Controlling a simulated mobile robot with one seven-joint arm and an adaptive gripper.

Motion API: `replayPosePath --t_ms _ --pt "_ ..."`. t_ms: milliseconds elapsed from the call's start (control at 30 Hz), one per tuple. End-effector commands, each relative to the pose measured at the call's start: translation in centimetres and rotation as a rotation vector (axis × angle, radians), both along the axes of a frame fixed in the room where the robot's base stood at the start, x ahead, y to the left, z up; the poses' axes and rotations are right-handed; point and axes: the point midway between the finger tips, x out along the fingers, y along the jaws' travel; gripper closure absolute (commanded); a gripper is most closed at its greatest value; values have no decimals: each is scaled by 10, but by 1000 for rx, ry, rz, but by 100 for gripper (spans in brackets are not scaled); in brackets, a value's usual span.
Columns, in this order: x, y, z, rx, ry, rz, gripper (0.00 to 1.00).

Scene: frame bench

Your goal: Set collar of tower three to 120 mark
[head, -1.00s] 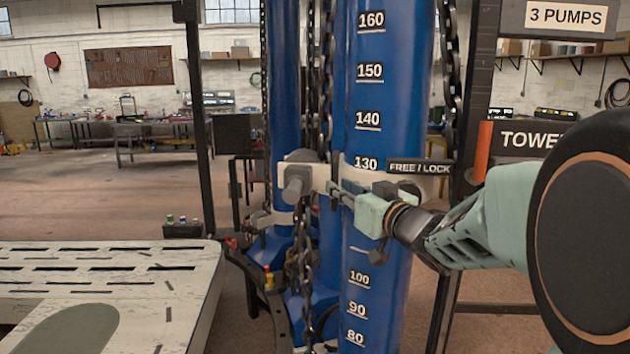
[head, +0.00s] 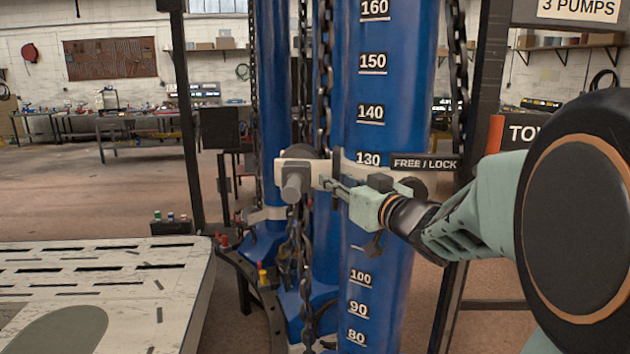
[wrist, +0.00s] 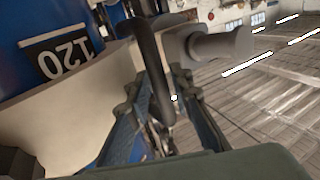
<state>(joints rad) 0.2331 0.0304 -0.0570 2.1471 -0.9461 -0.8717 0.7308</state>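Tower three's blue column (head: 380,90) carries white number marks. The pale collar (head: 330,178) wraps it just below the 130 mark (head: 369,158). In the wrist view the collar (wrist: 75,115) lies beside the 120 mark (wrist: 64,52), which appears upside down. A FREE / LOCK plate (head: 425,163) is at the collar's right end. A grey round knob (head: 292,187) sticks out at its left end. My gripper (head: 330,185) is at the collar's front left. In the wrist view its fingers (wrist: 160,110) stand either side of a dark curved bar (wrist: 150,65); whether they press on it is unclear.
Chains (head: 325,80) hang close beside the column, one behind the knob. A slotted pale bench (head: 100,285) stands at the lower left. A dark upright post (head: 470,180) is close on the right. Open floor (head: 100,195) lies behind the bench.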

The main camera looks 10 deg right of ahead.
Motion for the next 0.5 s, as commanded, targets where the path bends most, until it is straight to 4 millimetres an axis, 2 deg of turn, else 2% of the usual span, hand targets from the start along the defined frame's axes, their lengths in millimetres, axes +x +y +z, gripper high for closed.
replayPosePath --t_ms 33,200,500 --pt "0 0 0 0 0 0 83" --pt "0 0 0 0 0 0 100" --pt "0 0 0 0 0 0 100"
